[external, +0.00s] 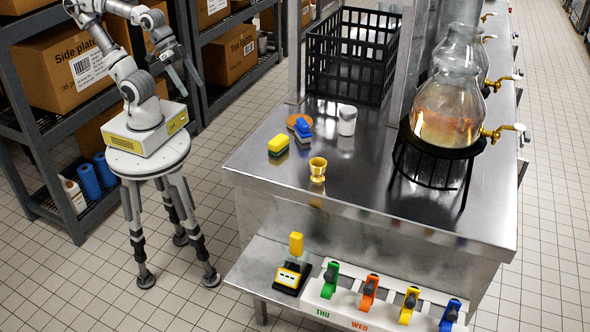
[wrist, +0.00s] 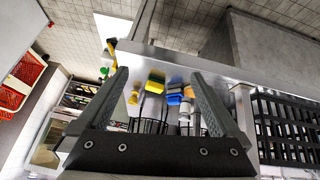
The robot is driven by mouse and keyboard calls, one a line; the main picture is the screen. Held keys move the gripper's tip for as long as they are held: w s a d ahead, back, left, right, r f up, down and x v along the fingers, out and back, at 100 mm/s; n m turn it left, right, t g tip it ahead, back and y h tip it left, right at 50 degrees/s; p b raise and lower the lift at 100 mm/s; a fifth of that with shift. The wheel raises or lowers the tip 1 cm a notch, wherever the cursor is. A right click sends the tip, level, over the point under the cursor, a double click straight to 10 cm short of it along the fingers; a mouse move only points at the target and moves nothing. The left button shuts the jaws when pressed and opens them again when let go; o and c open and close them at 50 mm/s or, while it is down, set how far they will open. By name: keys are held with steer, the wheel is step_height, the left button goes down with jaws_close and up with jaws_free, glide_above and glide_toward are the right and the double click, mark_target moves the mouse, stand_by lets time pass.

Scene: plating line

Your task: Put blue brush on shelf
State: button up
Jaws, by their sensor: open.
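The blue brush (external: 303,129) lies on the metal counter (external: 345,195), beside or partly over a round orange item (external: 298,121). A blue item that looks like the brush shows between my fingers in the wrist view (wrist: 188,92). My gripper (external: 192,84) is raised to the left of the counter, apart from the brush. In the wrist view my gripper (wrist: 160,73) is open, with nothing between its fingers. A dark shelf rack (external: 33,130) with several levels stands at the left, behind my arm.
A black crate (external: 350,60) and a glass dispenser (external: 446,105) stand farther back and right. Cardboard boxes (external: 60,60) fill much of the rack.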

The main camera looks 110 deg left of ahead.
steer(key=s, duration=0.1)
steer(key=a+m, duration=0.1)
steer(key=s, duration=0.1)
steer(key=shift+s+a+f+g, duration=0.25)
steer(key=shift+s+f+g, duration=0.05)
steer(key=shift+f+g, duration=0.1)
steer(key=shift+r, duration=0.1)
steer(key=w+a+r+n+g+y+p, duration=0.1)
steer(key=w+r+n+p, duration=0.15)
steer(key=w+r, duration=0.5)
steer(key=n+g+y+p, duration=0.1)
steer(key=n+y+p, duration=0.2)
steer(key=n+p, duration=0.4)
glide_above(303, 121)
steer(key=s+d, duration=0.4)
steer(key=d, duration=0.1)
step_height(303, 121, down, 3)
steer(key=shift+m, duration=0.45)
steer(key=x, duration=1.1)
steer(key=shift+s+a+f, duration=0.15)
steer(key=shift+s+f, duration=0.05)
steer(key=shift+s, duration=0.1)
steer(key=shift+s+p+x, duration=0.1)
steer(key=shift+p+x, duration=0.1)
steer(key=shift+x, duration=1.15)
steer(key=shift+s+p+x, duration=0.15)
steer(key=shift+x, duration=1.2)
steer(key=shift+f, duration=0.1)
